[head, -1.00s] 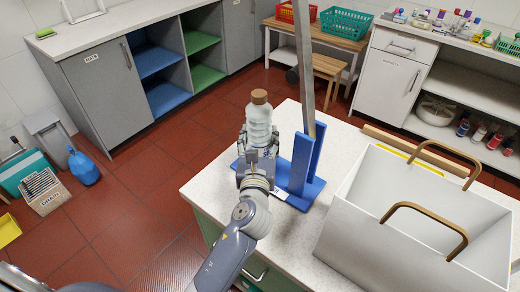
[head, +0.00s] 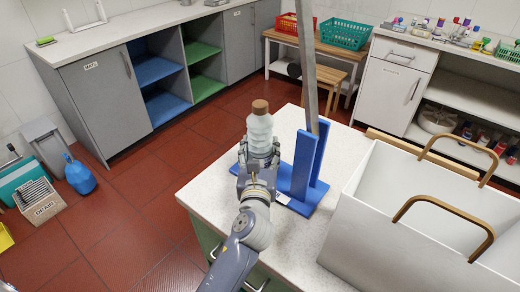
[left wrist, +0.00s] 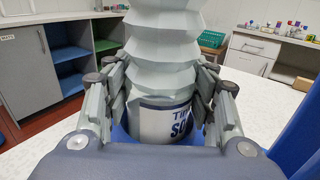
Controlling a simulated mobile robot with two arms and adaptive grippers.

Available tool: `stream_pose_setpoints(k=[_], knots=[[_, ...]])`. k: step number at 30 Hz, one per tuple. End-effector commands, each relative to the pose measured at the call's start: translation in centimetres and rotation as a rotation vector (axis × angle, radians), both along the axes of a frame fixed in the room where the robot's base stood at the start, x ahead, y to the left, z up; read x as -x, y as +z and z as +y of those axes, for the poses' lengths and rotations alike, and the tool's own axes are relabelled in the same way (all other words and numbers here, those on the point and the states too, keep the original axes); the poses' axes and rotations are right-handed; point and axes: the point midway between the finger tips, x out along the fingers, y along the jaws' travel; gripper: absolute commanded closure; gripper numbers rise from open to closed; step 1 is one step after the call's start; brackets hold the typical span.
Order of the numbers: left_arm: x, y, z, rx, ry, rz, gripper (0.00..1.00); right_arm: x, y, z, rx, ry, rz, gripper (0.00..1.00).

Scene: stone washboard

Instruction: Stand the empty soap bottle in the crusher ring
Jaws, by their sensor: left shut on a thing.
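The pale, translucent soap bottle (head: 259,130) with a brown cap is upright in my left gripper (head: 258,160). In the left wrist view the ridged bottle (left wrist: 165,55) fills the middle, and my left gripper (left wrist: 163,90) has a finger on each side of it. A white band with blue letters shows low between the fingers. The blue crusher (head: 303,165), with two uprights and a long grey lever (head: 308,60), stands just right of the bottle on the counter. The crusher ring cannot be made out, and the bottle's bottom is hidden by my gripper. My right gripper is not in view.
A large white box (head: 400,235) with two brown handles stands on the counter (head: 205,195) close right of the crusher. A wooden strip lies behind the box. The counter's left edge is near my left arm, with red floor (head: 125,215) beyond.

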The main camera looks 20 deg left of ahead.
Motion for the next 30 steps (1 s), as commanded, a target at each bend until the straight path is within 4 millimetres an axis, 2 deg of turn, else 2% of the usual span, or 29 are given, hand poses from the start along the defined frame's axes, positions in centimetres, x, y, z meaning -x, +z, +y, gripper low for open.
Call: stream_pose_setpoints(k=[1,2,3,4,17,20,30], knots=[[0.0,-0.3,0.0,-0.001,0.0,0.001,0.65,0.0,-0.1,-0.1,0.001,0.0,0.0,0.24],[0.0,-0.2,0.0,0.0,0.0,0.001,0.41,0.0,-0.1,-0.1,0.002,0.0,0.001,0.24],[0.0,-0.2,0.0,0.0,0.0,0.001,0.32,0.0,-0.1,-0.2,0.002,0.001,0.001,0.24],[0.0,-0.2,0.0,-0.001,0.0,0.001,0.28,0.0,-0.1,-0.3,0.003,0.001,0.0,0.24],[0.2,0.1,-0.1,0.0,-0.001,0.002,0.28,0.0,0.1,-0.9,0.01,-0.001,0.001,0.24],[1.5,-0.1,-0.4,0.0,-0.002,0.003,0.28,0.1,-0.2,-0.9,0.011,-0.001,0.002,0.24],[8.2,-0.1,-2.0,0.0,-0.001,0.003,0.28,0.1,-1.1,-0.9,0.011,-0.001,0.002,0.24]])
